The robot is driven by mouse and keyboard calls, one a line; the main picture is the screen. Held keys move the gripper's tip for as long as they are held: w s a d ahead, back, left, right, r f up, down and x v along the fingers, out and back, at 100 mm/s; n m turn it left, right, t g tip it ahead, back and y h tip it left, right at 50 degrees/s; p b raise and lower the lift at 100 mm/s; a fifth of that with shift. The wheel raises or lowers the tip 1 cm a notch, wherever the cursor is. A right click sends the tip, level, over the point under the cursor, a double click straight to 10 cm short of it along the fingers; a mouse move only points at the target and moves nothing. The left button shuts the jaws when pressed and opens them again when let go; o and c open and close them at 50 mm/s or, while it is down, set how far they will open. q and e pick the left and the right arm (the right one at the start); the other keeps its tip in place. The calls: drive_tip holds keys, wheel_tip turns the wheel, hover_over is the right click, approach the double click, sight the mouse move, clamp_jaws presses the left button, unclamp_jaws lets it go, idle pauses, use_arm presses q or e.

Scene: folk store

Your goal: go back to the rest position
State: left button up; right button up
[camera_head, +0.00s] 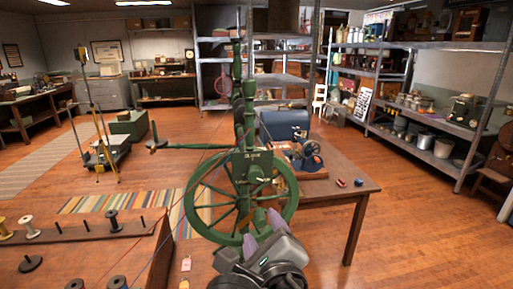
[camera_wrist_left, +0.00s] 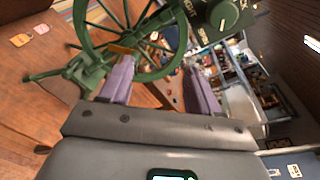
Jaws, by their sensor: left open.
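My left gripper (camera_head: 262,229) is at the bottom centre of the head view, in front of a green spinning wheel (camera_head: 253,172). Its two purple fingers are spread apart, and it is open with nothing held. In the left wrist view the gripper (camera_wrist_left: 158,64) shows with a clear gap between the fingers. The wheel's green rim and spokes (camera_wrist_left: 84,35) lie beyond the fingertips there; I cannot tell whether they touch. My right gripper is not in view.
A wooden table (camera_head: 340,190) behind the wheel bears a blue case (camera_head: 284,124) and a small hand-cranked machine (camera_head: 308,155). A wooden bench (camera_head: 75,250) with spools stands at the left. Shelves (camera_head: 425,145) line the right wall. Open floor (camera_head: 430,240) lies at the right.

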use_arm(q)
drive_tip(key=s+a+f+n+g+p, duration=0.1)
drive_tip(key=s+a+f+g, duration=0.2)
drive_tip(key=f, duration=0.7)
drive_tip(key=s+f+n+g+h+p, duration=0.1)
drive_tip(key=s+f+n+g, duration=0.3)
drive_tip(key=f, duration=0.6)
drive_tip(key=s+a+f+m+g+p, duration=0.15)
drive_tip(key=s+f, duration=0.25)
drive_tip(key=f, duration=0.6)
drive_tip(key=s+a+f+n+g+h+p, duration=0.1)
drive_tip(key=s+a+f+n+g, duration=0.2)
drive_tip(key=s+a+f+n, duration=0.45)
drive_tip(key=s+a+f+n+g+h+p, duration=0.1)
drive_tip(key=s+a+f+n+g, duration=0.2)
drive_tip(key=s, duration=0.8)
drive_tip(key=a+r+n+t, duration=0.2)
drive_tip(key=a+r+n, duration=0.4)
drive_tip(key=a+n, duration=0.25)
wheel_tip(320, 180, up, 38)
drive_tip(key=w+p, duration=0.1)
drive_tip(key=p, duration=3.7)
drive_tip(key=shift+w+f, duration=0.15)
drive_tip(key=shift+f, duration=0.1)
